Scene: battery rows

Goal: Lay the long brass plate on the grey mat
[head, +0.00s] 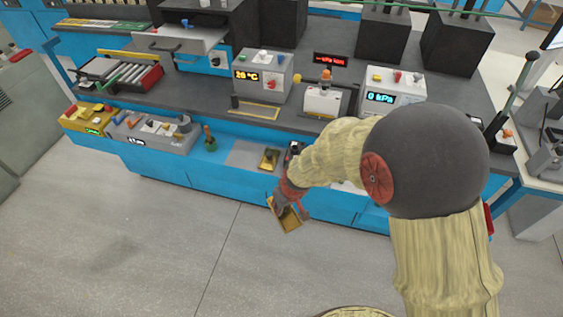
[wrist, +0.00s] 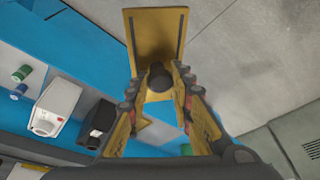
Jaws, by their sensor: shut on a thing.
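My gripper (head: 287,205) is shut on the long brass plate (head: 289,221), which hangs tilted in front of the blue bench, out over the floor. In the wrist view the plate (wrist: 155,32) sticks out beyond my gripper (wrist: 160,92), with a dark knob (wrist: 158,77) between the fingers.
A smaller brass piece (head: 268,159) with a dark knob sits just right of the mat. A green-based item with an orange handle (head: 209,141) stands left of it. Grey (head: 155,132) and yellow (head: 90,118) boxes sit further left. The floor in front is clear.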

